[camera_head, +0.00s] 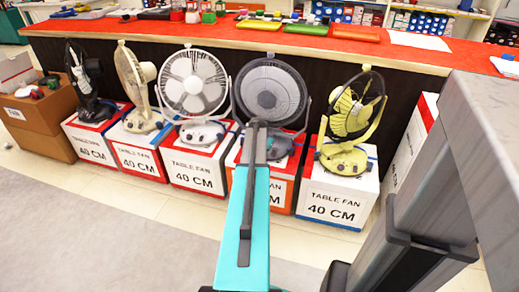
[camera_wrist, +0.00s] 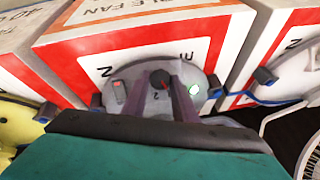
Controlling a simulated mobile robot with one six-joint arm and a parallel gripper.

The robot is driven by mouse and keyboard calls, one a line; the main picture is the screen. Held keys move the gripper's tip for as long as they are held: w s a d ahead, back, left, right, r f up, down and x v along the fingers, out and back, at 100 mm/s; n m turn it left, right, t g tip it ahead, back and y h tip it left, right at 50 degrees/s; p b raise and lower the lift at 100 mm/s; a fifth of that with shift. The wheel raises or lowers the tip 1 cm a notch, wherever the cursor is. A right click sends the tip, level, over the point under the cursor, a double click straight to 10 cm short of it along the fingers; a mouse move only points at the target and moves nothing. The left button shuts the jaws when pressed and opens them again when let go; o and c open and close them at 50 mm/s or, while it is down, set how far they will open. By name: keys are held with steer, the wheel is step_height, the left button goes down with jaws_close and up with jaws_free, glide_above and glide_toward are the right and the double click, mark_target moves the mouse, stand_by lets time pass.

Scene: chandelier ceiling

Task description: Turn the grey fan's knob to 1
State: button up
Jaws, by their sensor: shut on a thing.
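The grey fan (camera_head: 270,90) stands on an orange-and-white box, between a white fan and a yellow fan. My teal and black arm reaches forward and covers part of its base in the head view. In the wrist view the grey fan base (camera_wrist: 153,99) shows a small dark round knob (camera_wrist: 160,78). My gripper (camera_wrist: 160,86) has its two fingers at either side of the knob and is shut on it. A red switch (camera_wrist: 119,91) and a pale green round spot (camera_wrist: 193,89) flank it. The knob's marks are too small to read surely.
A white fan (camera_head: 192,83) and a yellow fan (camera_head: 352,110) stand close on both sides on their own boxes. A red-topped counter (camera_head: 220,32) runs behind. Open floor (camera_head: 110,225) lies in front at the left.

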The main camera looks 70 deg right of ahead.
steer(key=shift+s+m, duration=0.1)
steer(key=shift+m, duration=0.3)
steer(key=o, duration=1)
steer(key=shift+o, duration=0.2)
steer(key=p+v, duration=0.2)
steer(key=v, duration=1.1)
steer(key=shift+a+r, duration=0.25)
steer(key=shift+r, duration=0.05)
steer(key=shift+s, duration=0.1)
